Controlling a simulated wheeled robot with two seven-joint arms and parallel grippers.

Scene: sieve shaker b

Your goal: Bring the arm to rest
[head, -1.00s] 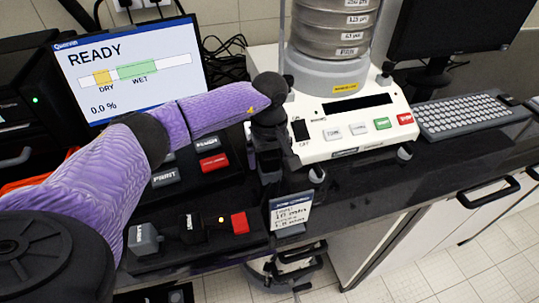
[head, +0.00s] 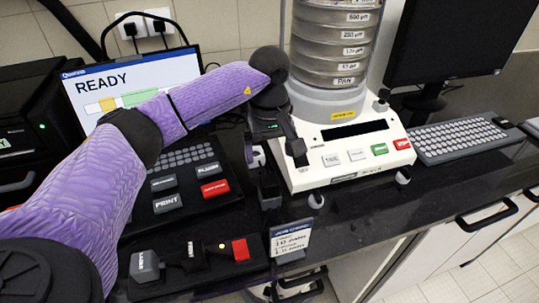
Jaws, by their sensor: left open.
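My left arm comes in from the left in a purple sleeve. Its black left gripper (head: 274,154) hangs in front of the left front corner of the white sieve shaker (head: 320,172). The jaws are open and I see nothing held in them. I cannot tell whether a finger touches the shaker's housing. The gripper and wrist hide part of the shaker's left side. The shaker carries a stack of grey sieves (head: 335,50) with a pan at the bottom. My right gripper is not in view.
A screen reading READY (head: 130,82) stands behind my forearm, with a dark button panel (head: 180,203) below it. A small label card (head: 290,238) stands at the bench's front edge. A keyboard (head: 458,140) and dark monitor (head: 450,40) are right. The dark bench (head: 370,205) is clear before the shaker.

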